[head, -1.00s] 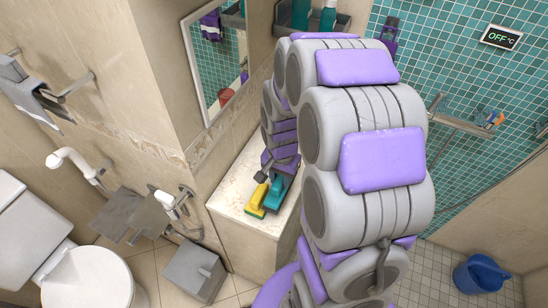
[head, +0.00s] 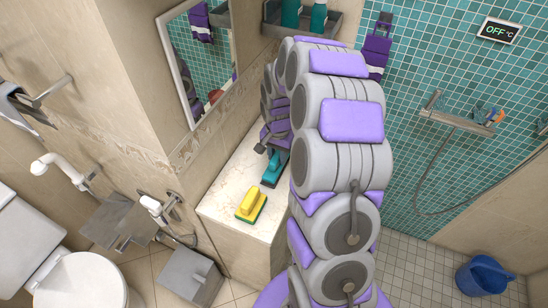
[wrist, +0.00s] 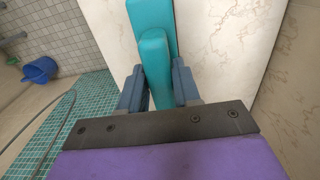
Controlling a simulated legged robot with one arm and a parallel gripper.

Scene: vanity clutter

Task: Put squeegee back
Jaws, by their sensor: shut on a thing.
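A teal tool, which I take for the squeegee (head: 272,170), has a teal handle and a dark base. It is at my gripper (head: 270,147), over the back part of the pale marble counter (head: 239,171). In the wrist view, the two blue-grey fingers of my gripper (wrist: 157,88) are shut on the teal handle (wrist: 154,62) from both sides. The lower end of the handle is hidden by the gripper's mount. I cannot tell whether the tool touches the counter. A yellow brush or sponge (head: 249,204) with a green base lies at the counter's front edge, apart from the squeegee.
A mirror (head: 195,60) hangs on the wall left of the counter. A grey shelf (head: 330,24) with teal bottles is behind it. A purple cloth-like item (head: 376,48) hangs on the teal tiles. A blue bucket (head: 482,275) stands on the shower floor at right.

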